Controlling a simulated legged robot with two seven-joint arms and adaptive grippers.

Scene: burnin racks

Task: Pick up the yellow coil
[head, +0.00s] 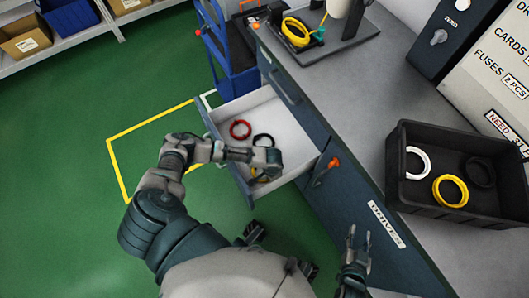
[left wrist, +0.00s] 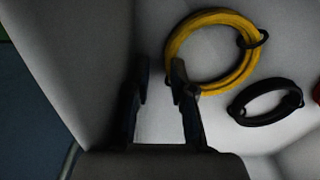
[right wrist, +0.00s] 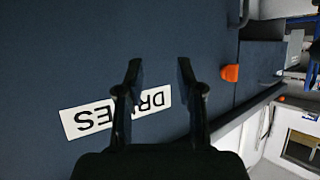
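In the open drawer (head: 285,128), a yellow coil with a dark tie lies flat; it shows whole in the left wrist view (left wrist: 175,52), but in the head view my left arm mostly covers it. My left gripper (left wrist: 160,76) is open and empty over the drawer, its fingertips just left of the coil, the right fingertip overlapping its rim in view. Contact cannot be told. My right gripper (head: 358,233) is open and empty before the cabinet front, also in the right wrist view (right wrist: 160,68).
A black coil (left wrist: 265,119) and a red coil (head: 240,137) share the drawer. A black bin (head: 420,205) on the bench holds white, yellow and black coils. Another yellow coil (head: 287,34) sits on a bench fixture. A blue cart (head: 238,82) stands behind the drawer.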

